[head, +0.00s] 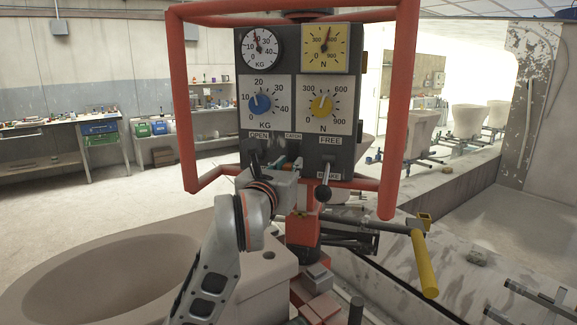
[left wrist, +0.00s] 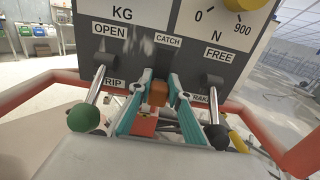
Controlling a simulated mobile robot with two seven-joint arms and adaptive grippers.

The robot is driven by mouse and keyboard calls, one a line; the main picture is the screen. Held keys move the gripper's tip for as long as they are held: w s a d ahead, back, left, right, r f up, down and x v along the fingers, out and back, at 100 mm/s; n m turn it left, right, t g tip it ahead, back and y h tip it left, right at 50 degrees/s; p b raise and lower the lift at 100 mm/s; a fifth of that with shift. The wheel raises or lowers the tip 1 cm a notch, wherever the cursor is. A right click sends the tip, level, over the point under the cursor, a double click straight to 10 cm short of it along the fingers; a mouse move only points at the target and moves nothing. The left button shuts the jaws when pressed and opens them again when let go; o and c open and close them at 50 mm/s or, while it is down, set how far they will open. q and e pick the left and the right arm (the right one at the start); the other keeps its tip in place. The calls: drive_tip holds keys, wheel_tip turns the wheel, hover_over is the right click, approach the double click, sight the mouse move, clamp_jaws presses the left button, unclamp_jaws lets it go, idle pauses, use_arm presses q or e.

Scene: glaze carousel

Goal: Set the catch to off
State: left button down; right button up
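The grey panel (head: 290,148) carries the small CATCH label (head: 293,136), which also shows in the left wrist view (left wrist: 168,41). My left gripper (head: 292,164) is at the panel just below that label. In the left wrist view its teal fingers (left wrist: 158,88) stand apart, one on each side of an orange-brown block (left wrist: 158,95), which seems to be the catch. I cannot tell whether the fingers touch it. The catch's position marks are hidden. My right gripper is in neither view.
A green-balled lever (left wrist: 83,117) under OPEN stands left of the fingers, and a black-balled lever (left wrist: 217,136) under FREE stands right, both close. A red tube frame (head: 178,100) surrounds the panel. A yellow handle (head: 425,264) juts out at lower right. A large basin (head: 100,275) is at lower left.

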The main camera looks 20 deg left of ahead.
use_arm(q)
drive_tip(key=shift+r+p, duration=1.65)
drive_tip(key=shift+r, duration=0.75)
drive_tip(key=c, duration=1.8)
unclamp_jaws()
drive_tip(key=shift+c, duration=0.2)
drive_tip(key=shift+f, duration=0.1)
drive_tip(key=s, duration=1.2)
drive_tip(key=shift+d, duration=0.1)
